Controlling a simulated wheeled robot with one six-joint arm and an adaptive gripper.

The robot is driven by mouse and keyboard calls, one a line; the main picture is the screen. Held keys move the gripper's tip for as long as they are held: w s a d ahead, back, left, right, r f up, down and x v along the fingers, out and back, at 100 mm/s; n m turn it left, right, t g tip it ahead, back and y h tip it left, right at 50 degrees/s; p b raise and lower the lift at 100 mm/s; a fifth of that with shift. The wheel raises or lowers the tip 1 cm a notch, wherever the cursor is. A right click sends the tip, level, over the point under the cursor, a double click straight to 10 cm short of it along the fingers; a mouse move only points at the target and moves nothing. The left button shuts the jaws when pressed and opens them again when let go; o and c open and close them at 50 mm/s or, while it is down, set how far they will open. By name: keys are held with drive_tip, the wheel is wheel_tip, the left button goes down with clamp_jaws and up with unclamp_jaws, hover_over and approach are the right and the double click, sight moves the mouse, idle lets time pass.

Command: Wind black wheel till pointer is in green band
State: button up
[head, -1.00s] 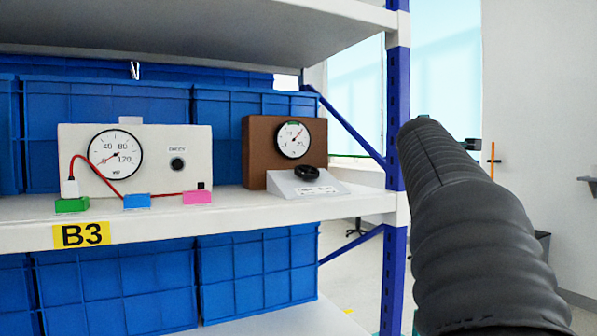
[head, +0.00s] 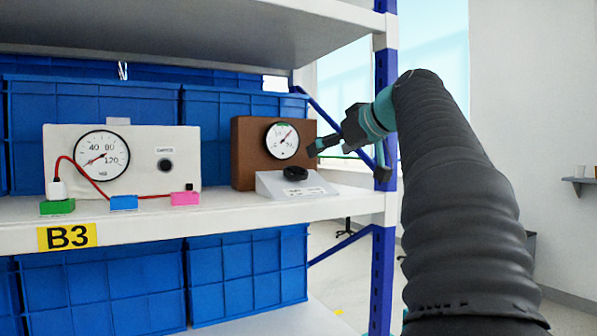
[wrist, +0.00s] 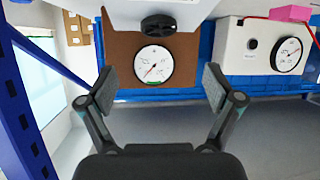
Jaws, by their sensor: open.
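The black wheel (head: 295,173) sits on the sloped grey-white base in front of a brown box (head: 243,150) on the shelf. The box carries a round white dial (head: 282,141) with a green band at its top and a red pointer tilted up and to the right, seemingly outside the band. My gripper (head: 316,148) is at the right of the brown box, level with the dial. In the wrist view the picture is upside down; the wheel (wrist: 158,25) and dial (wrist: 153,64) lie ahead between the open, empty fingers (wrist: 157,88), apart from them.
A white box (head: 55,145) with a larger gauge, a black knob and a red cable stands to the left. Green, blue and pink blocks lie along the shelf's front edge (head: 150,222). A blue post (head: 379,230) stands by my arm.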

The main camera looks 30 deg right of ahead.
sight(297, 171)
drive_tip(key=p+x, duration=0.1)
drive_tip(key=x, duration=1.2)
drive_tip(key=shift+w, duration=0.3)
drive_tip(key=c, duration=1.1)
drive_tip(key=shift+d, duration=0.1)
drive_tip(key=shift+c, duration=0.2)
